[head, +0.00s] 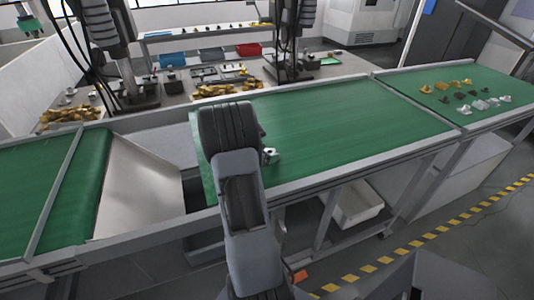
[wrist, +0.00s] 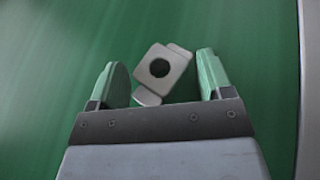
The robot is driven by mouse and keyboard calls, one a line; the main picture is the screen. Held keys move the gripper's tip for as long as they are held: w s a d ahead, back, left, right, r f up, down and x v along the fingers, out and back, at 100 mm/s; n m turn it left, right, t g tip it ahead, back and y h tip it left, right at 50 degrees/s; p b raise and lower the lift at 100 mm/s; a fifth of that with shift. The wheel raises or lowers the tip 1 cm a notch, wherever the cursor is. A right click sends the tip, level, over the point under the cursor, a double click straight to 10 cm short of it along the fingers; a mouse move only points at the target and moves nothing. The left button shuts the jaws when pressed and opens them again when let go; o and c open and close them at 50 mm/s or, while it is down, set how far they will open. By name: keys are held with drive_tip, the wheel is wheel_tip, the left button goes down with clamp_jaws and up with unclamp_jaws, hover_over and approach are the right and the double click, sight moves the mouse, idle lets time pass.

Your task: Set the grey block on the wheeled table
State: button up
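The grey block (wrist: 178,62), a small metal piece with a round dark hole, lies on a green surface in the wrist view. My gripper (wrist: 160,68) is open around it, with one green-lined finger on each side and visible gaps. In the head view a small pale piece (head: 271,154), seemingly the block, shows just right of my arm on the green-topped table (head: 345,125). My arm hides most of the gripper there. A caster shows low by this table's frame; I cannot tell whether it is the wheeled table.
Another green-topped table (head: 430,82) at the right holds several yellow and grey pieces. A green belt with a pale chute (head: 140,190) lies at the left. A white bin (head: 355,205) sits below the middle table. The middle green surface right of my arm is clear.

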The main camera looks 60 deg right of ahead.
drive_tip(key=shift+o, duration=0.9)
drive_tip(key=shift+a+r, duration=0.1)
drive_tip(key=shift+r, duration=0.05)
drive_tip(key=b+v, duration=0.1)
drive_tip(key=v, duration=1)
drive_tip(key=shift+w+a+r, duration=0.15)
drive_tip(key=shift+a+r, duration=0.05)
drive_tip(key=shift+a, duration=0.15)
drive_tip(key=s+a+r+m+t+y, duration=0.1)
drive_tip(key=a+m+y, duration=0.3)
drive_tip(key=a, duration=0.6)
drive_tip(key=s+a+r+m+t+y, duration=0.2)
drive_tip(key=a+r+m+t+y, duration=0.1)
drive_tip(key=a, duration=0.8)
drive_tip(key=s+a+r+m+t+y, duration=0.1)
drive_tip(key=a+m+t+y, duration=0.3)
drive_tip(key=a, duration=0.7)
drive_tip(key=r+m+y, duration=0.1)
drive_tip(key=m+y, duration=0.1)
drive_tip(key=m, duration=0.1)
drive_tip(key=shift+s+r, duration=0.2)
drive_tip(key=shift+s, duration=0.2)
drive_tip(key=shift+a, duration=0.1)
